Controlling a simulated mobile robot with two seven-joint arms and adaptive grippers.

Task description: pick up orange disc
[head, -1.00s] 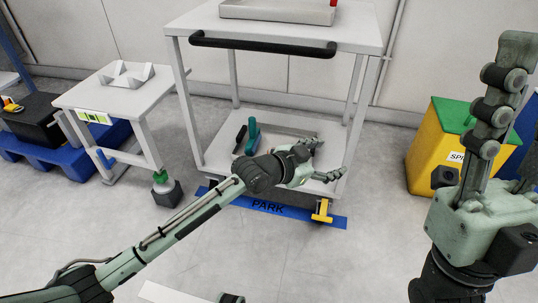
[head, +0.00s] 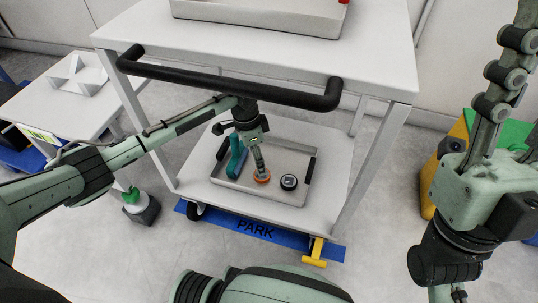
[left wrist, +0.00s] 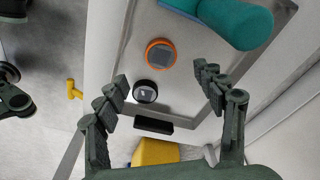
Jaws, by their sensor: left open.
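The orange disc (head: 262,180) lies in a shallow grey tray (head: 276,195) on the lower shelf of a white cart. In the left wrist view the disc (left wrist: 161,53) is a round orange ring with a grey square centre. My left gripper (head: 259,165) reaches in under the cart's top and hangs above the disc, partly covering it in the head view. In the left wrist view its fingers (left wrist: 162,80) are spread and empty, the disc just beyond the tips. My right gripper (head: 508,90) is raised at the right edge, away from the cart; its fingers are partly cut off.
A black disc (head: 289,182) lies close to the orange disc. A teal object (head: 236,157) lies on its other side. The cart's black handle (head: 230,82) and top (head: 380,70) are above my left arm. A yellow foot pedal (head: 315,252) is at the cart's base.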

